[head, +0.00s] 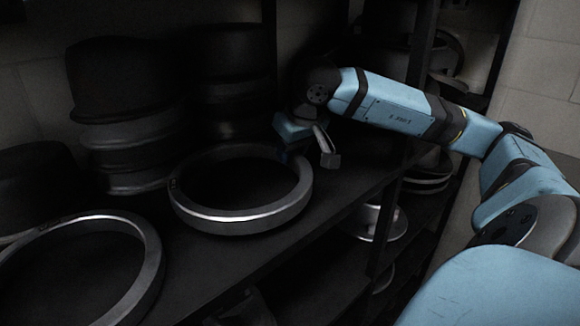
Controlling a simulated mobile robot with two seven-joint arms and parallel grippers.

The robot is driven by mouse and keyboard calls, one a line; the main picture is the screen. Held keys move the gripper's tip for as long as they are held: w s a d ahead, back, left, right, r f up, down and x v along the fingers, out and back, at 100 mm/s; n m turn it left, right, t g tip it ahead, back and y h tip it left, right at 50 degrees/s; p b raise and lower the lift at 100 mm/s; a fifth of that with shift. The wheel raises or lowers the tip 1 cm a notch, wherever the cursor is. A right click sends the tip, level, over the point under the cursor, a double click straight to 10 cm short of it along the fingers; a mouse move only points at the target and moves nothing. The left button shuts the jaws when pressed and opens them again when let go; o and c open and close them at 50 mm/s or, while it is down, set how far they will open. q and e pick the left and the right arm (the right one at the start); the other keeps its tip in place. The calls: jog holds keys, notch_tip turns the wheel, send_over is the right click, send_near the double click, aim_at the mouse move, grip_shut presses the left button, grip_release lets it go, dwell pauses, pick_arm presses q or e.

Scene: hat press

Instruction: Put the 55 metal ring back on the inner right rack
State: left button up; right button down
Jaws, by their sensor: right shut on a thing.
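A round grey metal ring (240,218) lies flat, or nearly so, at the middle of a dark shelf. I cannot read a number on it, and I cannot tell whether it is slightly lifted. My right gripper (306,160) reaches in from the right and is shut on the ring's far right rim, one finger inside and one outside. A second metal ring (150,270) lies at the lower left, cut off by the frame edge. The dark shelf (285,252) carries both rings. My left gripper is not in view.
Dark stacked hat forms (120,80) stand behind the rings at the left, with another stack (235,75) beside them. A dark upright post (385,225) stands right of the ring. More round parts (380,222) sit on racks beyond it. The shelf's front strip is bare.

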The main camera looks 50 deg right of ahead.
jog(key=shift+f+b, duration=0.7)
jog(key=shift+f, duration=0.65)
jog(key=c, duration=1)
grip_release()
jog(key=shift+s+r, duration=0.1)
jog(key=shift+r, duration=0.35)
jog(key=v, duration=1)
jog(key=shift+r+p, duration=0.25)
jog(key=shift+p, duration=0.15)
jog(key=shift+s+r, duration=0.25)
jog(key=shift+r, duration=0.15)
